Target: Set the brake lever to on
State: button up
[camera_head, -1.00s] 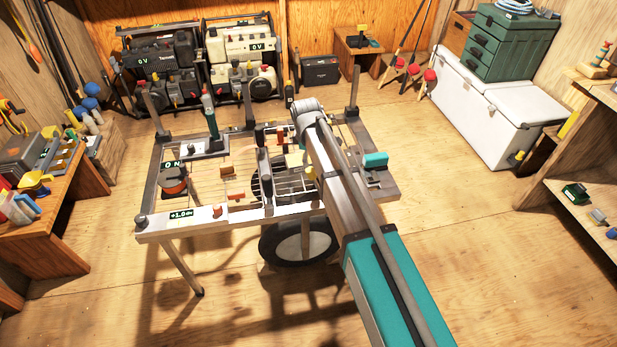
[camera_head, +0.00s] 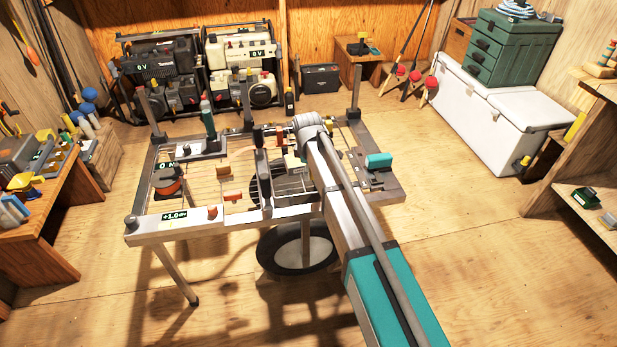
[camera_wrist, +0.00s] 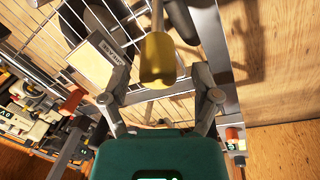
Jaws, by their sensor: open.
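A lever with a thick yellow grip (camera_wrist: 157,60) stands in the wrist view, its grip pointing toward my palm. A pale plate with a small dark label (camera_wrist: 100,57) is beside it; the lettering is too small to read surely, so I cannot confirm it is the brake lever. My gripper (camera_wrist: 161,78) is open, with one finger on each side of the yellow grip. I see no clear contact. In the head view my arm covers the gripper and the lever, over the right half of the metal-framed cart (camera_head: 180,231).
A wheel (camera_head: 300,249) shows below. Two generators stand behind. A white cooler (camera_head: 490,110) stands at right. The floor around the cart is mostly open.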

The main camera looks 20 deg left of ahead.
jog(key=shift+w+f+b, duration=0.1)
jog(key=shift+f+b, duration=0.5)
jog(key=shift+f, duration=0.3)
grip_shut()
jog(key=shift+a, duration=0.35)
jog(key=shift+d, duration=0.2)
